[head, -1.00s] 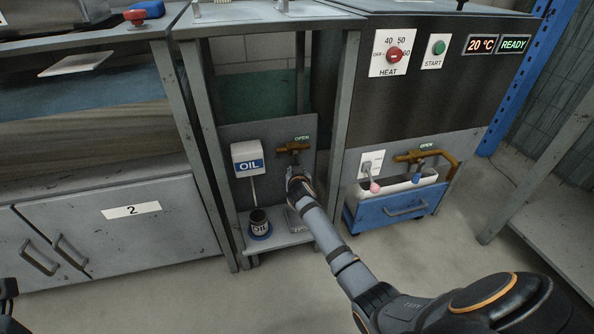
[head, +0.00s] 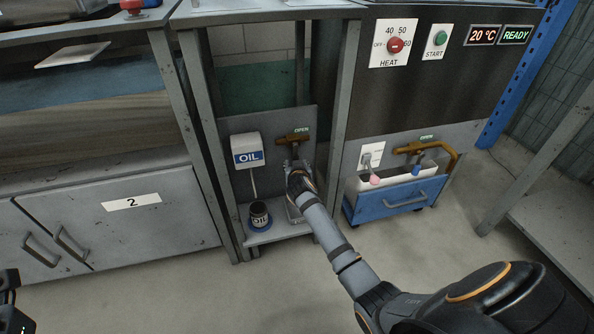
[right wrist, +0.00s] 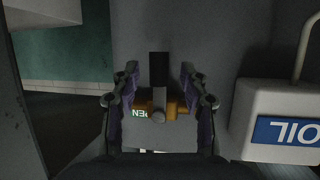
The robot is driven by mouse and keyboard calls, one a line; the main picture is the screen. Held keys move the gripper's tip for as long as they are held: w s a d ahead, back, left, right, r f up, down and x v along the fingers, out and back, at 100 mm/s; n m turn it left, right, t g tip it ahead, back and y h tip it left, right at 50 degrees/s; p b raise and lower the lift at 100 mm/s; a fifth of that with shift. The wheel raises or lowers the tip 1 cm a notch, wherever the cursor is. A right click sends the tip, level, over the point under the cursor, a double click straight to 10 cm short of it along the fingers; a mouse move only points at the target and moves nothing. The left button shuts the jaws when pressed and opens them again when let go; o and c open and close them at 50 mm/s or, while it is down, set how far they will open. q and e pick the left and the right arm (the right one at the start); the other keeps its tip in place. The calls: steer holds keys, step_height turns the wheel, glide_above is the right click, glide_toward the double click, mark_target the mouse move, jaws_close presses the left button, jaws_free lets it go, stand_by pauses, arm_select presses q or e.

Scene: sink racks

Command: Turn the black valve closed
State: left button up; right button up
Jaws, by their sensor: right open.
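The valve's black handle (right wrist: 159,68) shows in the right wrist view, sticking out from a brass valve body (right wrist: 172,106). That view is upside down. My right gripper (right wrist: 159,88) is open, with one finger on each side of the handle and a gap on both sides. In the head view the brass pipe (head: 288,139) is on the grey panel under a lit OPEN sign (head: 301,130). My right gripper (head: 299,166) is just below it and hides most of the handle. Only a dark part of my left arm shows at the lower left edge.
An OIL box (head: 247,150) hangs left of the valve, with an oil can (head: 259,214) below it. Frame posts stand on both sides of this bay.

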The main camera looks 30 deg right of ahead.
steer(key=v, duration=1)
steer(key=shift+f, duration=0.1)
